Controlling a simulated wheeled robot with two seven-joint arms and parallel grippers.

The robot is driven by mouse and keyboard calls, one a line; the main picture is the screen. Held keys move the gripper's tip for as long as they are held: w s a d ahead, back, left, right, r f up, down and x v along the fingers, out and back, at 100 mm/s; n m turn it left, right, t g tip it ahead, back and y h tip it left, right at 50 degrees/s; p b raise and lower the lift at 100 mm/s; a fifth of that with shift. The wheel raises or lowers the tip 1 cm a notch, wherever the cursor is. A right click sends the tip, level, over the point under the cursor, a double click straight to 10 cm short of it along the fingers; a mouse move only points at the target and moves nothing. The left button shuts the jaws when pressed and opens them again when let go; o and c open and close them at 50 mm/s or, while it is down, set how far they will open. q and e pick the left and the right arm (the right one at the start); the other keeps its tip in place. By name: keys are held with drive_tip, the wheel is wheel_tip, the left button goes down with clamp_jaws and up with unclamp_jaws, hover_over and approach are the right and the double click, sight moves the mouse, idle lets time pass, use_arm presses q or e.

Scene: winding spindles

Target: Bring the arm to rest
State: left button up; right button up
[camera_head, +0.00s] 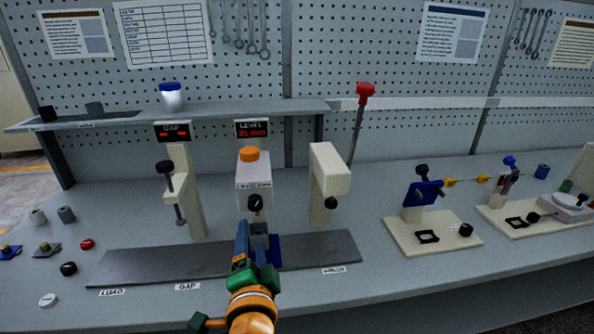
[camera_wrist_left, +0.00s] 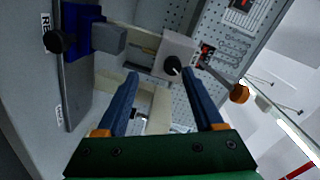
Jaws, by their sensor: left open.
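My left gripper (camera_head: 250,245) reaches in from the bottom of the head view, over the front of the grey plate (camera_head: 165,262). In the left wrist view its two blue fingers (camera_wrist_left: 162,85) are spread apart with nothing held between them. A white box (camera_head: 254,184) with an orange cap and a black knob stands just beyond the gripper. In the left wrist view its knob (camera_wrist_left: 172,65) shows between and beyond the fingertips. A blue block (camera_wrist_left: 83,28) with a grey piece and a black knob sits on the plate, apart from the fingers. My right gripper is not in view.
A cream post with a screw (camera_head: 185,190) stands to the left and another post (camera_head: 328,185) with a red-topped lever (camera_head: 364,92) to the right. Small knobs and blocks lie at left. Winding fixtures (camera_head: 432,230) stand at right. A shelf (camera_head: 120,118) runs behind.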

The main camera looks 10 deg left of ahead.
use_arm(q)
drive_tip(key=s+a+f+n+g+h, duration=0.1)
drive_tip(key=s+f+n+g, duration=0.15)
drive_tip(key=f, duration=0.35)
drive_tip(key=s+a+f+n+g, duration=0.1)
drive_tip(key=s+f+g, duration=0.2)
drive_tip(key=f, duration=0.3)
drive_tip(key=s+a+f+n+g+h, duration=0.1)
drive_tip(key=s+f+n+g+h, duration=0.1)
drive_tip(key=s+f+g, duration=0.5)
drive_tip(key=s+f+n+g+h, duration=0.1)
drive_tip(key=s+f+n+h, duration=0.15)
drive_tip(key=s+f, duration=1)
drive_tip(key=f, duration=0.9)
drive_tip(key=s+a+f+g, duration=0.2)
drive_tip(key=s+f, duration=0.9)
drive_tip(key=s, duration=0.1)
drive_tip(key=shift+s+y, duration=0.35)
drive_tip(key=shift+s, duration=0.05)
